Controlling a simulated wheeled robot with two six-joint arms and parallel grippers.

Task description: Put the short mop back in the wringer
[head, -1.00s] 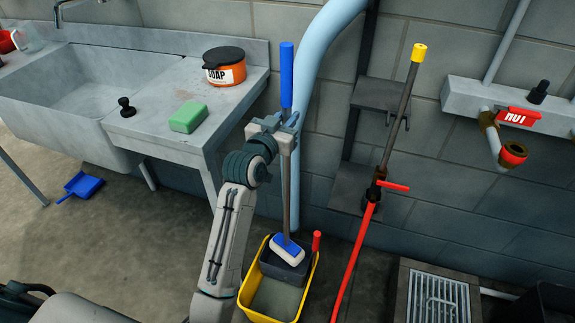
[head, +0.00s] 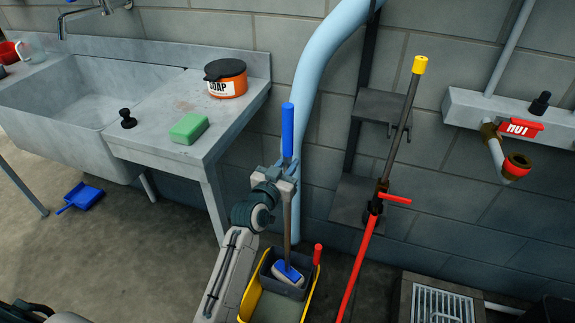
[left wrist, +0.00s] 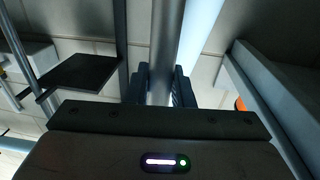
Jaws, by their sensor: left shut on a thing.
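The short mop has a blue grip (head: 287,130), a grey shaft and a blue-and-white head (head: 288,273). It stands nearly upright. My left gripper (head: 284,176) is shut on the shaft just below the blue grip. In the left wrist view the shaft (left wrist: 164,60) runs between the fingers. The mop head is at the dark grey wringer (head: 268,268), within its opening as seen from above. I cannot tell whether it rests on the bottom. The wringer sits at the back of the yellow bucket (head: 245,300) and has a red handle (head: 317,253). My right gripper is not in view.
A sink counter with green soap (head: 188,128) and an orange soap tub (head: 226,78) is at left. A light blue pipe (head: 312,110) stands behind the mop. A red hose wand (head: 360,255) stands right of the bucket. A floor drain (head: 440,303) is at lower right.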

